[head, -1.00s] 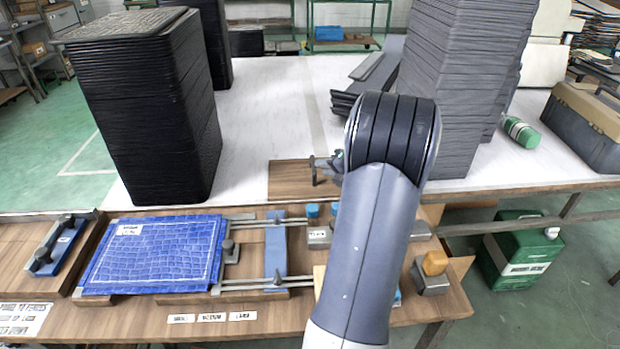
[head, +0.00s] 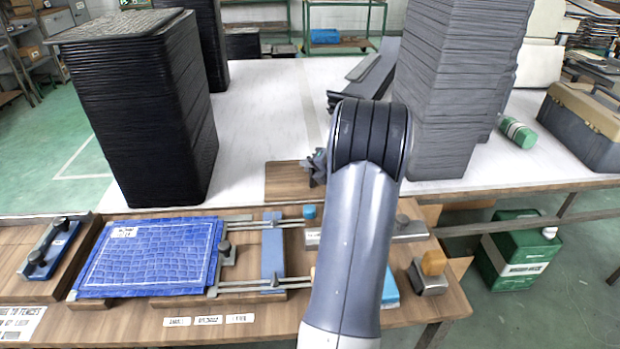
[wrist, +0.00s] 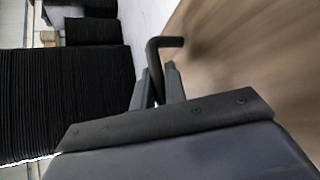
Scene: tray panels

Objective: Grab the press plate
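The press plate seems to be the brown wooden board (head: 285,187) on the near part of the white table, with a black bent handle on it. In the wrist view the wooden surface (wrist: 235,60) fills the right side. The black handle (wrist: 155,60) rises between my two fingers and bends right at its end. My gripper (wrist: 158,80) is around the handle with a finger on each side. Whether the fingers press on it is not clear. In the head view my gripper (head: 316,166) is over the board, and my arm hides the board's right part.
A tall black stack (head: 140,110) stands left of the board and a grey stack (head: 455,90) stands right. The near bench holds a blue textured panel (head: 150,255), a rail fixture (head: 272,250) and small blocks.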

